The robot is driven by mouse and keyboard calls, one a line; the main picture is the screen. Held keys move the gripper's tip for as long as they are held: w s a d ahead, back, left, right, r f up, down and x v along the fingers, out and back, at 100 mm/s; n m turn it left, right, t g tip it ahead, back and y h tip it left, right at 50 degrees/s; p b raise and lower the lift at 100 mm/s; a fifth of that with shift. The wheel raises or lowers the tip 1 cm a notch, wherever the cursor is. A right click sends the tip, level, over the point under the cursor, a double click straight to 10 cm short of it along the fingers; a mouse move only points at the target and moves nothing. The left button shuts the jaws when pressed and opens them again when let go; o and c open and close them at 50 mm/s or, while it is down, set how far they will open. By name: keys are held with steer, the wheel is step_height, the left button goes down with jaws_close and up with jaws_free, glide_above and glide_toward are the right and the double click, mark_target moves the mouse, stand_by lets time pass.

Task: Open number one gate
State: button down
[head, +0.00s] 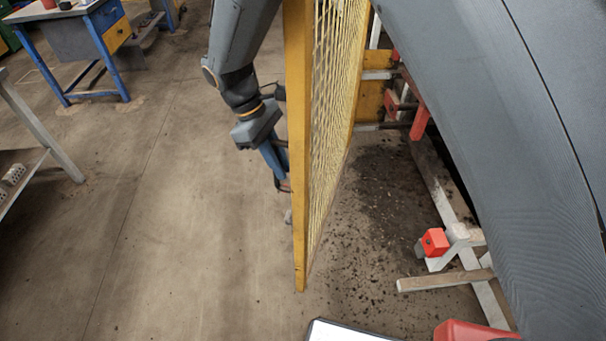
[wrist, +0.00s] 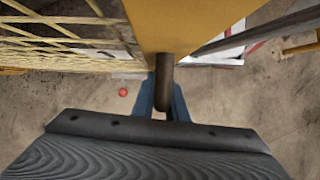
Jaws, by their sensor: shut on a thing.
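The gate (head: 299,215) is a yellow frame with yellow wire mesh. In the head view it stands upright, almost edge-on, in the middle. Its yellow frame also fills the top middle of the wrist view (wrist: 190,25). My gripper (head: 284,180) is at the left side of the gate, partly hidden behind its edge post. In the wrist view its blue fingers are shut on a dark, rounded gate handle (wrist: 163,88) that sticks out from the frame. No number shows on the gate.
A blue workbench (head: 75,20) with a yellow drawer stands at the upper left, and a shelf (head: 30,170) at the left edge. White stands with red blocks (head: 435,242) lie to the right of the gate. The floor left of the gate is clear.

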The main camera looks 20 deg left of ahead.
steer(key=shift+w+a, duration=0.25)
steer(key=shift+a, duration=0.6)
steer(key=c, duration=1.8)
jaws_free()
steer(key=shift+o, duration=0.2)
steer(key=shift+s, duration=0.15)
steer(key=b+v, duration=0.2)
steer(key=v, duration=0.6)
